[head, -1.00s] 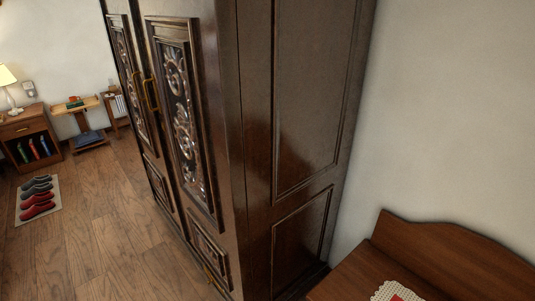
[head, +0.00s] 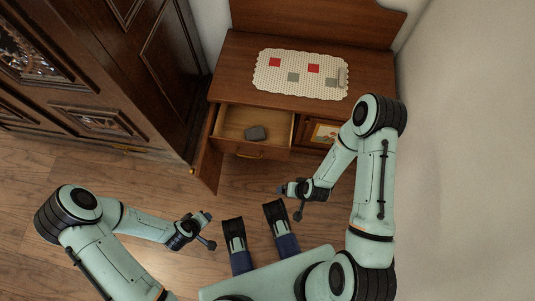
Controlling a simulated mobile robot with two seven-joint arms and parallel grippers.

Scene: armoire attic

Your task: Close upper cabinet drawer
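The brown wooden cabinet (head: 228,62) stands against the wall, ahead of me in the head view. Its upper drawer (head: 286,129) is pulled out on the left half and has a handle (head: 249,155) on its front. A small dark grey object (head: 256,133) lies in the drawer. My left gripper (head: 206,217) is in front of the cabinet, below and left of the drawer in the picture. My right gripper (head: 281,189) is below and right of it. Both appear clear of the drawer. Their fingers are too small to tell open from shut.
An open cabinet door (head: 207,157) sticks out left of the drawer. A white cloth (head: 271,80) with red and grey squares lies on the cabinet top. The large dark armoire (head: 85,70) stands at left. A bare wall (head: 470,130) bounds the right. Wooden floor (head: 50,165) shows at left.

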